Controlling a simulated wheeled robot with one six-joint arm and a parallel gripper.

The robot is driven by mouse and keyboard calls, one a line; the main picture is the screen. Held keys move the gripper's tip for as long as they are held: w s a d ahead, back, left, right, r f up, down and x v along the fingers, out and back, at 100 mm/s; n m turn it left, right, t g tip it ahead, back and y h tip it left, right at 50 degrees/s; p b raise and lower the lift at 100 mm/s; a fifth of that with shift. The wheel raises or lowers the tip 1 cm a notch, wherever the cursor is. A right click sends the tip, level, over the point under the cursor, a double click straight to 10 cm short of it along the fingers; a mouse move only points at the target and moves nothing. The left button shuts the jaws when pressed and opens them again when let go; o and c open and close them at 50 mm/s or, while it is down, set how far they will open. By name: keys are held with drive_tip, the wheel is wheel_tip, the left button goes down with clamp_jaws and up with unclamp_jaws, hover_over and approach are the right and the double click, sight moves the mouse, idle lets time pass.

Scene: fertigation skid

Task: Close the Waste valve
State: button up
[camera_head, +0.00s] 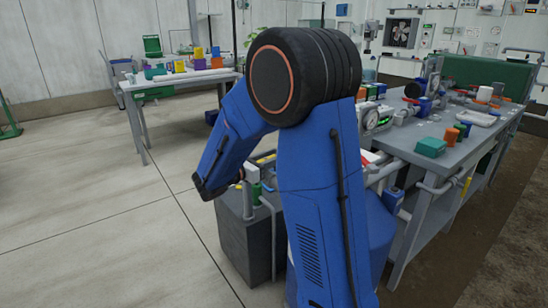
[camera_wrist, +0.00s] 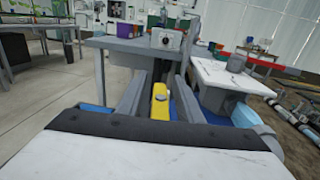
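A yellow bar-like handle (camera_wrist: 160,101) shows in the wrist view, between the two grey fingers of my gripper (camera_wrist: 158,95). The fingers stand apart, with a visible gap on each side of the handle. No label on it can be read, so I cannot tell whether it is the Waste valve. In the head view my blue arm bends down toward a dark grey box (camera_head: 240,245) at the skid's near left end. A small yellow part (camera_head: 266,158) shows there beside the arm. My fingers cannot be made out in that view.
Another table (camera_head: 180,78) with coloured bins stands at the back left. The floor (camera_head: 100,215) on the left is clear.

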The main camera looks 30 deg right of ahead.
clamp_jaws()
drive_tip(key=shift+s+m+g, duration=0.25)
drive_tip(key=shift+m+g, duration=0.55)
drive_tip(key=shift+g, duration=0.5)
unclamp_jaws()
drive_tip(key=a, duration=1.7)
drive_tip(key=shift+a, duration=0.2)
